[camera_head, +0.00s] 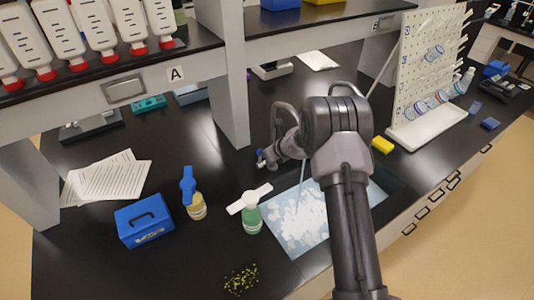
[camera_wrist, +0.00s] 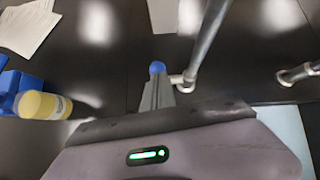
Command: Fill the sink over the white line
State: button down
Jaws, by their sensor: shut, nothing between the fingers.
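The sink (camera_head: 290,240) is set in the black bench, partly hidden behind my arm. Its inside looks pale blue with white patches; I cannot make out the white line. A thin pale stream seems to fall into it from the tap. A curved metal tap (camera_head: 280,108) stands behind the sink, and its spout also shows in the wrist view (camera_wrist: 208,40). A blue-tipped tap handle (camera_head: 261,164) is at its base; the blue tip (camera_wrist: 157,68) shows just beyond my fingers. My gripper (camera_wrist: 157,92) is shut and empty, close beside or touching that handle; which, I cannot tell.
A green bottle with a white top (camera_head: 251,217), a yellow bottle with a blue top (camera_head: 196,207) and a blue box (camera_head: 144,220) stand left of the sink. A shelf post (camera_head: 231,105) rises behind. A white drying rack (camera_head: 425,75) and yellow sponge (camera_head: 382,145) are right.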

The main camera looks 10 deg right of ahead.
jog(key=shift+r, duration=0.1)
jog(key=s+r+b, duration=0.2)
jog(key=s, duration=0.6)
jog(key=s+r+b, duration=0.2)
jog(key=s+b, duration=0.1)
jog(key=s, duration=0.5)
jog(key=shift+a+r, duration=0.35)
jog(key=shift+r, duration=0.05)
